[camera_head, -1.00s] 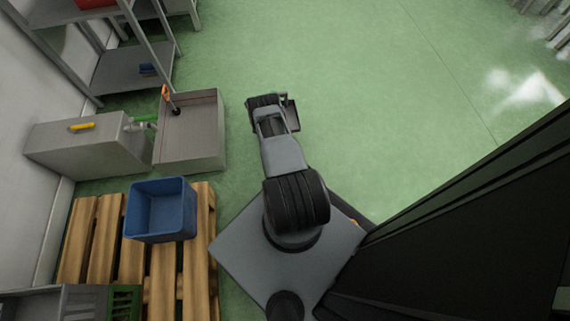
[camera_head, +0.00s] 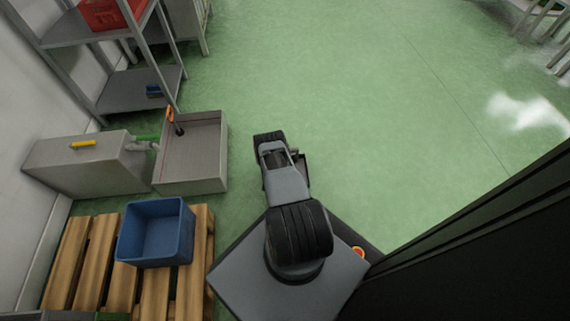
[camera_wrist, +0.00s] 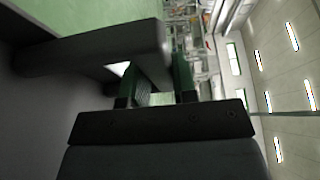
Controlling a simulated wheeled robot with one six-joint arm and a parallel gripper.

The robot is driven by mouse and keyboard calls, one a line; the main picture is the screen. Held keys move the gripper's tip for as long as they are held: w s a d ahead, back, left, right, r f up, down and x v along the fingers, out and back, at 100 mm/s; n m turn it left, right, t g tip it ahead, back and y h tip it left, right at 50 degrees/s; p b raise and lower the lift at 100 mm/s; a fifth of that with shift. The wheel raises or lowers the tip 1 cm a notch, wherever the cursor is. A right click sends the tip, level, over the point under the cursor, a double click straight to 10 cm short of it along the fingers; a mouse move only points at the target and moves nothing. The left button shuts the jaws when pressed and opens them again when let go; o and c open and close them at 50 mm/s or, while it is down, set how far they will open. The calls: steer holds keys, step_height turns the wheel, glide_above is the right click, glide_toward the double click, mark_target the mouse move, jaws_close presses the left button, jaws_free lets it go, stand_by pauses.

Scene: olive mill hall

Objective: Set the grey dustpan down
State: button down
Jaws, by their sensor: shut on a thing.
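My gripper (camera_wrist: 155,80) shows in the wrist view with its two fingers closed on a dark grey thing, which I take to be the grey dustpan (camera_wrist: 95,48). A thick dark bar of it crosses in front of the fingers, and a broad dark surface fills the left of that view. In the head view my arm hides the gripper. Only a dark edge of the dustpan (camera_head: 302,163) seems to show beside the wrist, over the green floor (camera_head: 380,110). I cannot tell how high it is held.
A grey open bin (camera_head: 222,160) and a grey box (camera_head: 75,165) stand left. A blue crate (camera_head: 155,262) sits on a wooden pallet (camera_head: 205,225) at lower left. A metal shelf (camera_head: 140,95) is at upper left.

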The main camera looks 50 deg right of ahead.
steer(key=shift+s+a+f, duration=0.1)
steer(key=shift+s+f, duration=0.1)
steer(key=shift+f, duration=0.1)
steer(key=shift+s+a+f+b, duration=0.15)
steer(key=shift+f+b, duration=0.3)
steer(key=shift+f, duration=0.3)
steer(key=shift+s+a+f+b, duration=0.15)
steer(key=shift+f+b, duration=0.3)
steer(key=shift+f, duration=0.25)
steer(key=shift+s+a+f+b, duration=0.15)
steer(key=shift+f+b, duration=0.3)
steer(key=shift+f, duration=0.3)
steer(key=shift+f, duration=0.1)
steer(key=c, duration=0.9)
jaws_free()
